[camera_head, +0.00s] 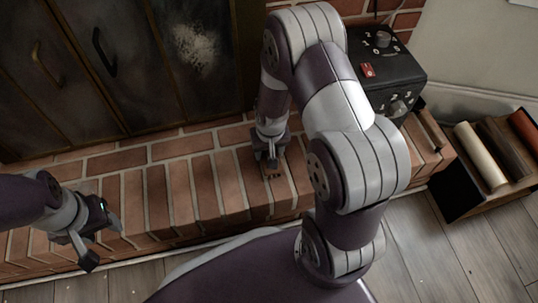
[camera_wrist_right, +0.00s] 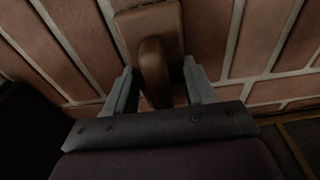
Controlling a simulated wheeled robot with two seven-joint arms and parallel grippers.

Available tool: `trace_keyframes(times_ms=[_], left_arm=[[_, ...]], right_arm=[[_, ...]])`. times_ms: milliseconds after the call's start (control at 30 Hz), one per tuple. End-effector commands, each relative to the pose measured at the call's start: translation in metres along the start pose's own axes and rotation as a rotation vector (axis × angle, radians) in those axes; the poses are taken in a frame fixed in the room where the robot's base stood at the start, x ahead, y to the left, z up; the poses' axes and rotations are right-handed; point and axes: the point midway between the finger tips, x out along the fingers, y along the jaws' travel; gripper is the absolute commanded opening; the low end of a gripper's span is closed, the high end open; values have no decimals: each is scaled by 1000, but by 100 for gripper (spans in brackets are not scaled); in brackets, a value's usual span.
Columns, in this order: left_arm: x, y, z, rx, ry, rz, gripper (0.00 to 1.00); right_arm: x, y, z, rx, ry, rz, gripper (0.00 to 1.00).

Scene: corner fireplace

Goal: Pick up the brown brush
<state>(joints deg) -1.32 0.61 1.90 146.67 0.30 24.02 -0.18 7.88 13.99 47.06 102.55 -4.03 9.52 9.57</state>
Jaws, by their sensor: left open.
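The brown brush (camera_wrist_right: 150,22) lies on the brick hearth, in the upper middle of the right wrist view. Its rounded handle (camera_wrist_right: 152,62) points back between the fingers of my right gripper (camera_wrist_right: 158,75). That gripper is open, with a finger on each side of the handle and a gap visible on both sides. In the head view my right gripper (camera_head: 271,158) is low over the hearth at the centre, and the brush is mostly hidden by it. My left gripper (camera_head: 101,238) is open and empty over the front left of the hearth.
Dark fireplace doors (camera_head: 110,60) with handles stand behind the brick hearth (camera_head: 180,200). A black box with dials (camera_head: 385,70) sits on the hearth's right end. A dark crate (camera_head: 458,192) holding rolled items stands on the wooden floor at right. The hearth between my grippers is clear.

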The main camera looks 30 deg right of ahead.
Motion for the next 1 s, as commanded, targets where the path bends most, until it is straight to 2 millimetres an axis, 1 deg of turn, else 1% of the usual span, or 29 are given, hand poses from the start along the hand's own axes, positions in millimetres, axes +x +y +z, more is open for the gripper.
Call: trace_keyframes(times_ms=[33, 67, 267, 367, 467, 567, 633, 667, 833, 933, 1000], left_arm=[[0, 0, 0, 0, 0, 0, 51], [0, 0, 0, 0, 0, 0, 51], [0, 0, 0, 0, 0, 0, 51], [-3, 0, 0, 0, 0, 0, 51], [-14, 0, -2, 0, 0, 0, 51], [-30, 0, -3, 0, 0, 0, 51], [-44, 0, -5, 0, 0, 0, 51], [-48, 0, -6, 0, 0, 0, 51], [-75, 0, -9, 0, 0, 0, 51], [-82, 0, -10, 0, 0, 0, 51], [-82, 0, -10, 0, 0, 0, 51]], right_arm=[[0, 0, 0, 0, 0, 0, 26], [0, 0, 0, 0, 0, 0, 22], [0, 0, 0, 0, 0, 0, 22], [-4, 0, -1, 0, 0, 0, 22], [-15, 0, -2, 0, 1, 0, 22], [-34, 0, -4, 0, 1, 0, 22], [-50, 0, -7, 0, 2, 0, 22], [-54, 4, -5, 3, 0, 0, 22], [-80, 39, 14, 9, -1, 1, 22], [-92, 60, 25, 10, 1, 1, 22], [-99, 74, 32, 10, 2, 2, 22]])
